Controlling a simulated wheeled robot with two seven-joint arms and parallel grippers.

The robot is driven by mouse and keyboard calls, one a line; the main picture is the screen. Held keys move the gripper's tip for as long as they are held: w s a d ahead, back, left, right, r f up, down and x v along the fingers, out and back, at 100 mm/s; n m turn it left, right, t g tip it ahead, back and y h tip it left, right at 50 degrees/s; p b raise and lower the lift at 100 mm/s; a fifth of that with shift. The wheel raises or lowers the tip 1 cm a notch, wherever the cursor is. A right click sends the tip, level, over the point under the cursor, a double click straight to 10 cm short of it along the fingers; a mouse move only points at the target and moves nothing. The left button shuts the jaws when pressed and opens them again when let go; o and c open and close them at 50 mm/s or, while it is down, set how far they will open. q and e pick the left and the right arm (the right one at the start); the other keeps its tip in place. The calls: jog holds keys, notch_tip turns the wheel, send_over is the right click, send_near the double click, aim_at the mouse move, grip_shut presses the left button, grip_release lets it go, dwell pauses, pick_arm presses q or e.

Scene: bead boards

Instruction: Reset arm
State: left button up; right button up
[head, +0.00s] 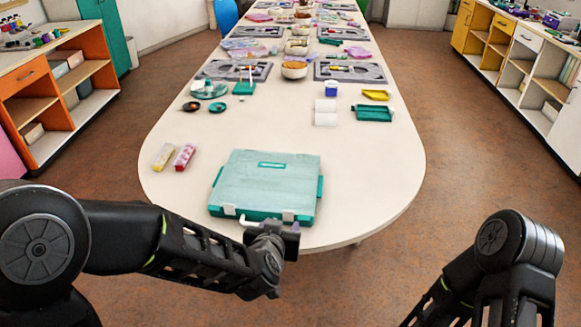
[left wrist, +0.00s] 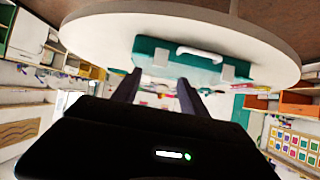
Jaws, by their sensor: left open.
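My left arm comes in from the left in the head view, and its gripper (head: 272,238) is at the front edge of the table, just in front of the teal case. In the left wrist view the two fingers of my left gripper (left wrist: 156,88) stand apart with nothing between them. The teal case (head: 265,180) lies shut on the table, with white latches and a white handle on its near side. It also shows upside down in the left wrist view (left wrist: 175,62). My right arm shows at the lower right of the head view; its gripper is out of view.
The long white table (head: 375,190) stretches away from me. Teal and yellow trays (head: 373,113) and grey boards stand further back. Shelves line both sides.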

pick_arm(q)
jog(key=s+d+f+g+h, duration=0.35)
jog(key=s+f, duration=0.35)
jog(key=f, duration=0.5)
jog(key=s+a+f+n+g+p, duration=0.2)
jog(key=s+a+f+g, duration=0.2)
jog(key=s+f, duration=1.2)
jog(key=s+g, duration=0.3)
jog(key=shift+s+f+n+g, duration=0.15)
jog(key=shift+s+n+g, duration=0.2)
jog(key=shift+n, duration=0.05)
